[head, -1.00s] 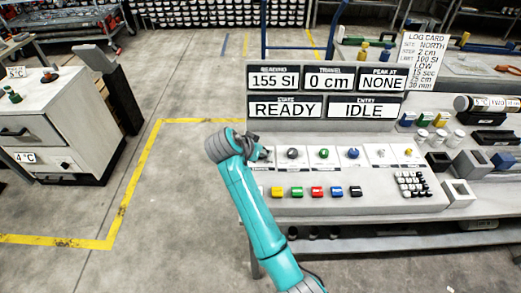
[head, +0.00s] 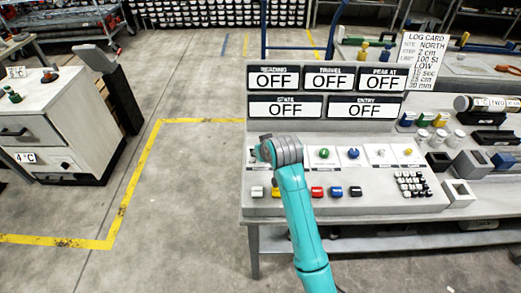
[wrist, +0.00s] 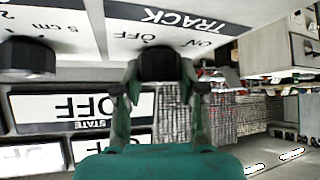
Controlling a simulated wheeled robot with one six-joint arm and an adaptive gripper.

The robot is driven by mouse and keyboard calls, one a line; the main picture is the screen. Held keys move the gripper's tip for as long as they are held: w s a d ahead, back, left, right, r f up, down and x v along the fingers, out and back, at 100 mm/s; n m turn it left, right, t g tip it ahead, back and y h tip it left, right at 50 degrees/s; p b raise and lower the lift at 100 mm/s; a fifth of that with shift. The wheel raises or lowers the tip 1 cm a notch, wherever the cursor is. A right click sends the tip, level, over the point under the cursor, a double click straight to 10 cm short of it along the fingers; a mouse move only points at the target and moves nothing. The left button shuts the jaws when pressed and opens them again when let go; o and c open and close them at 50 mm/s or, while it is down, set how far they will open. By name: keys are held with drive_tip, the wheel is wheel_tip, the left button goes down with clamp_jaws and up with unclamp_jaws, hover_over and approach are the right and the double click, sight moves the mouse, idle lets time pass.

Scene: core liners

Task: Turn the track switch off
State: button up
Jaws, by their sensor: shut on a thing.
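The track switch is a dark round knob (wrist: 160,66) under a black TRACK label (wrist: 185,18), with OFF and ON printed on its white plate. In the wrist view my gripper (wrist: 161,92) is shut on this knob, one finger on each side. In the head view my gripper (head: 260,150) is at the left end of the console's knob row, and my wrist hides most of the switch. The display panel (head: 325,68) above reads OFF in every window, including the state window (wrist: 75,108) in the wrist view.
Other knobs, such as a green one (head: 323,153) and a blue one (head: 353,153), continue to the right. Coloured buttons (head: 317,191) and a keypad (head: 412,183) sit in front. A log card (head: 423,60) stands behind at right. Open floor (head: 185,200) lies left.

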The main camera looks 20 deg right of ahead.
drive_tip(key=n+g+y, duration=0.1)
drive_tip(key=n+y, duration=0.2)
drive_tip(key=n, duration=0.1)
drive_tip(key=shift+n+y, duration=0.3)
drive_tip(key=shift+n, duration=0.1)
idle(0.5)
drive_tip(key=o, duration=1.1)
drive_tip(key=shift+o, duration=0.2)
drive_tip(key=v, duration=1.2)
drive_tip(key=shift+d, duration=0.1)
